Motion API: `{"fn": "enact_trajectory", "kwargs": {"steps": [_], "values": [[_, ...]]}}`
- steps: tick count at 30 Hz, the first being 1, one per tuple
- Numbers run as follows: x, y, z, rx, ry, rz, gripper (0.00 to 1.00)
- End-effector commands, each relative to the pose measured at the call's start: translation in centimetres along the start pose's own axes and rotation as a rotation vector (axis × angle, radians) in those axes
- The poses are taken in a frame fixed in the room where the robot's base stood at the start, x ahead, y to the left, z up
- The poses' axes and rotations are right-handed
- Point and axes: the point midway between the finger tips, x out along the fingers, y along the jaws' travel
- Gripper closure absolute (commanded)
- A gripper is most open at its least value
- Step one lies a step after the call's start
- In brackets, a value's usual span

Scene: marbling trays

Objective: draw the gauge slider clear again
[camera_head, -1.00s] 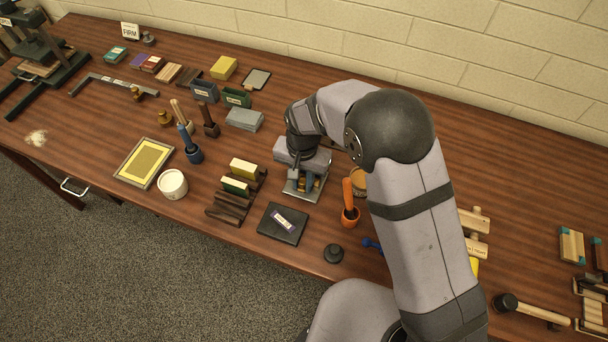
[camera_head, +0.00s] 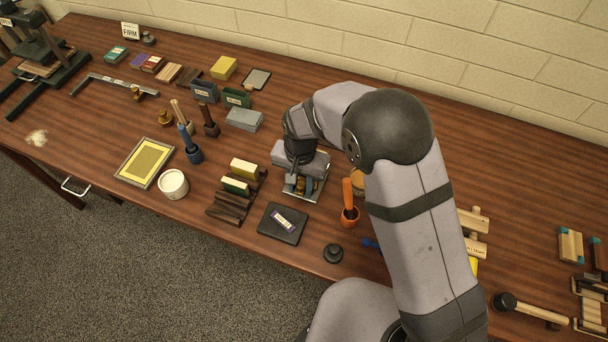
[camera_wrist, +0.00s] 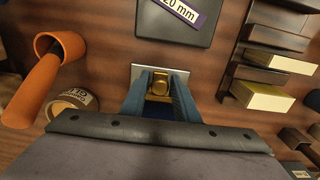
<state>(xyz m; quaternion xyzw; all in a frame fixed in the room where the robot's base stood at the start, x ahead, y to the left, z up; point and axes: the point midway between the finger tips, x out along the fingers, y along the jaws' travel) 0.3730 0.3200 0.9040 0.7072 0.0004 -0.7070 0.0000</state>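The gauge (camera_wrist: 140,72) is a small pale metal plate with a brass slider (camera_wrist: 158,87) on it. In the head view the plate (camera_head: 318,193) lies on the table under my gripper, and part of the brass (camera_head: 300,184) shows beside a blue finger. My gripper (camera_wrist: 160,82) points down, with one blue finger on each side of the brass slider. The fingers are close to its sides, but I cannot tell whether they press on it. The near part of the gauge is hidden by my gripper.
A dark block with a "20 mm" label (camera_wrist: 150,22) lies close to the gauge. An orange holder with an orange handle (camera_head: 350,214) and a round tin (camera_wrist: 75,103) are on one side.

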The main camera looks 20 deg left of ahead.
Motion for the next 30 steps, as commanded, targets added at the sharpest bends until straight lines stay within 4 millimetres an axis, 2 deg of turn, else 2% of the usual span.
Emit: {"fn": "enact_trajectory", "kwargs": {"steps": [13, 30], "values": [[-0.5, 0.0, 0.0, 0.000, 0.000, 0.000, 0.69], [-5.5, 0.0, 0.0, 0.000, 0.000, 0.000, 0.69]]}}
